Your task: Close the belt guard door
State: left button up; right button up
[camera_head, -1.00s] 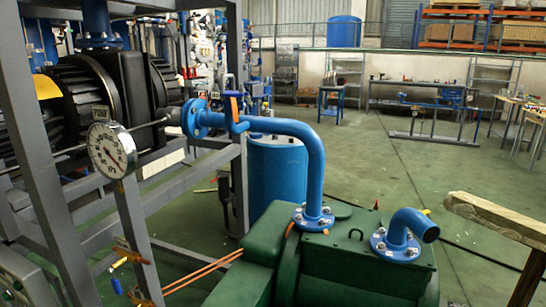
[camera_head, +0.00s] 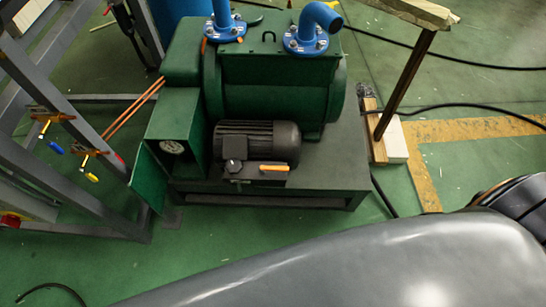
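The belt guard is a green box (camera_head: 178,112) at the left front of the green pump. Its front is open and a round, light-coloured part (camera_head: 172,147) shows inside. The belt guard door (camera_head: 148,180) is a flat green panel at the box's left front edge. It stands swung open, angled out toward the front left. Neither of my grippers is in view.
A black motor (camera_head: 258,142) sits right of the guard on the dark pump base (camera_head: 330,165). A grey steel frame (camera_head: 60,110) with small valves stands close on the left. Part of my own body fills the lower right. Green floor is clear in front of the door.

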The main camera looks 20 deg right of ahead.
aim_at(148, 181)
jog(key=j+z, duration=0.25)
jog(key=z, duration=0.15)
jog(key=j+z, duration=0.45)
jog(key=j, duration=0.35)
jog(key=k+j+z, duration=0.1)
jog(key=j, duration=0.35)
jog(key=k+j+z, duration=0.1)
jog(key=j, duration=0.3)
jog(key=k+j, duration=0.15)
jog(key=j, duration=0.3)
jog(key=k+j+z, duration=0.15)
jog(key=j, duration=0.25)
jog(key=i+j, duration=0.05)
jog(key=i, duration=0.05)
